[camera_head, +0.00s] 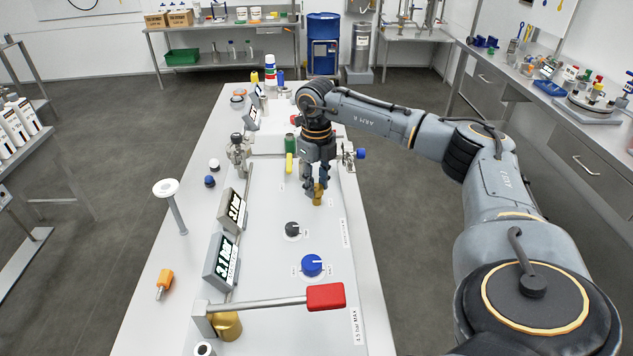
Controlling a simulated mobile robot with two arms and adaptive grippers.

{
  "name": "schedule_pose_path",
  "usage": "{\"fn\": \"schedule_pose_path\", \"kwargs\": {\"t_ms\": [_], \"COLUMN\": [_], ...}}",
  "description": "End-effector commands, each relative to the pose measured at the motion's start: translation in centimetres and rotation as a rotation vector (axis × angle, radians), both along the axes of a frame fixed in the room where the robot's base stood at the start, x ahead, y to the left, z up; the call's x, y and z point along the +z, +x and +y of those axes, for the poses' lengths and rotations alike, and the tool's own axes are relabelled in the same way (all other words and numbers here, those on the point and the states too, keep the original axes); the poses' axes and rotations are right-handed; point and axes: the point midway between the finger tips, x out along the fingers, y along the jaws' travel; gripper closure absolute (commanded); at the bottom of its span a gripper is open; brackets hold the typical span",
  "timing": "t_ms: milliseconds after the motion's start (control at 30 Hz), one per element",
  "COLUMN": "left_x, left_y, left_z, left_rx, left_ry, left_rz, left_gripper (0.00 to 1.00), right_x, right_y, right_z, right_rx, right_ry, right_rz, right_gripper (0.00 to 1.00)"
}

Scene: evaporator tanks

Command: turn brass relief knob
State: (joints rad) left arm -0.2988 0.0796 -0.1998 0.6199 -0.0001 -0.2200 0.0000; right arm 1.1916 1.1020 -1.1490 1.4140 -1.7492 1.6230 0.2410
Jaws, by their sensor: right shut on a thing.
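The brass relief knob (318,197) stands upright on the white panel on the bench, right of centre. My right gripper (317,186) points straight down over it, with its dark fingers shut around the knob's upper part. The knob's lower part shows below the fingertips. My right arm reaches in from the right side of the view. My left gripper is not in view.
Near the knob are a black knob (292,230), a blue knob (312,265) and a red-handled lever (325,297). Two digital displays (222,262) (232,212) stand at the panel's left. Valve fittings (239,152) stand behind.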

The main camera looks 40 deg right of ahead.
Motion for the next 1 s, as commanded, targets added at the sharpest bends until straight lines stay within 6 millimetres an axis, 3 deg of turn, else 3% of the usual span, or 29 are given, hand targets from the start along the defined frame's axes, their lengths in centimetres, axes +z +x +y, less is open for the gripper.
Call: {"fn": "schedule_pose_path", "kwargs": {"t_ms": [600, 633, 733, 1000], "left_x": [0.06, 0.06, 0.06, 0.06], "left_y": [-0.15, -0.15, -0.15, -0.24], "left_z": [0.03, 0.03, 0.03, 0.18], "left_rx": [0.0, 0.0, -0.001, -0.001], "left_ry": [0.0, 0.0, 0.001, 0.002], "left_rz": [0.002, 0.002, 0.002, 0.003], "left_gripper": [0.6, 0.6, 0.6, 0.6], "right_x": [0.02, 0.02, 0.02, 0.03], "right_y": [0.04, 0.04, 0.04, 0.02], "right_z": [-0.03, -0.03, -0.03, -0.02], "right_rx": [-0.052, -0.051, -0.051, -0.051], "right_ry": [-0.001, -0.001, -0.001, 0.0], "right_rz": [-0.001, -0.001, -0.001, -0.001], "right_gripper": [1.0, 0.67, 0.46, 0.46]}}
